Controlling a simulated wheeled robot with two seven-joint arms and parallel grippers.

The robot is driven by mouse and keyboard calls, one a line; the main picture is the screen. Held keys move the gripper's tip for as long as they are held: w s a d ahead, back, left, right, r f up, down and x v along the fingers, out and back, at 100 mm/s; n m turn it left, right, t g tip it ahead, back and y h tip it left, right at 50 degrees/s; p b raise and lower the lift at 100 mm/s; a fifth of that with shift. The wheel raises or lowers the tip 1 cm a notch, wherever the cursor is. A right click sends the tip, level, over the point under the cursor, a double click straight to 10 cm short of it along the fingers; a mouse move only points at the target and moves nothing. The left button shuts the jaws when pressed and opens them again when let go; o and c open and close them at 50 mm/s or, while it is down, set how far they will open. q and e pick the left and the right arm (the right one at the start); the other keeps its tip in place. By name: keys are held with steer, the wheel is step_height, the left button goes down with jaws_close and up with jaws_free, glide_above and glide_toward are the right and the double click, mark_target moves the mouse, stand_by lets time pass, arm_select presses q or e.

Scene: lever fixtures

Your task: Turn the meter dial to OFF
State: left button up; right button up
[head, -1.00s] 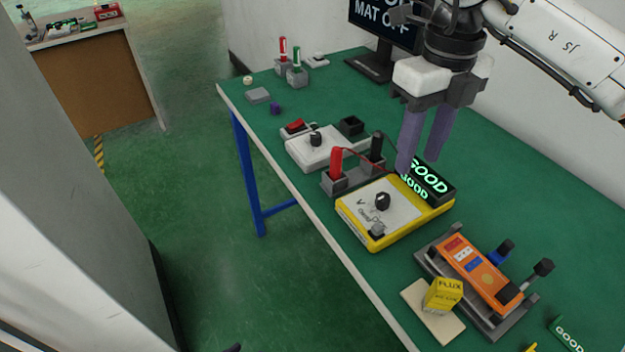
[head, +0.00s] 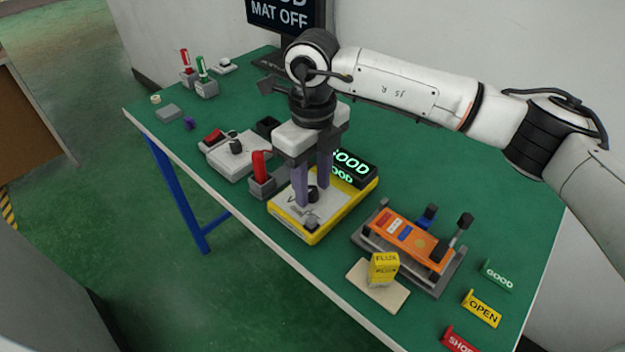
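The yellow meter (head: 314,238) lies on the green bench with a pale face and a black display at its back that glows "GOOD". Its black dial (head: 313,194) is in the middle of the face, partly hidden by my gripper. My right gripper (head: 312,202) points down over the meter, its two purple fingers apart, one on each side of the dial. I cannot tell whether the fingers touch the dial. The dial's pointer direction is too small to read. My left gripper does not show.
A grey holder with a red probe (head: 260,168) stands just left of the meter. A white box with a knob (head: 235,158) is farther left. An orange board in a clamp (head: 409,238) and a yellow FLUX box (head: 383,269) are to the right. Small signs (head: 482,308) stand near the right edge.

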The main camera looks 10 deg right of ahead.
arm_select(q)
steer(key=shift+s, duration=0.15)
arm_select(e)
jaws_close()
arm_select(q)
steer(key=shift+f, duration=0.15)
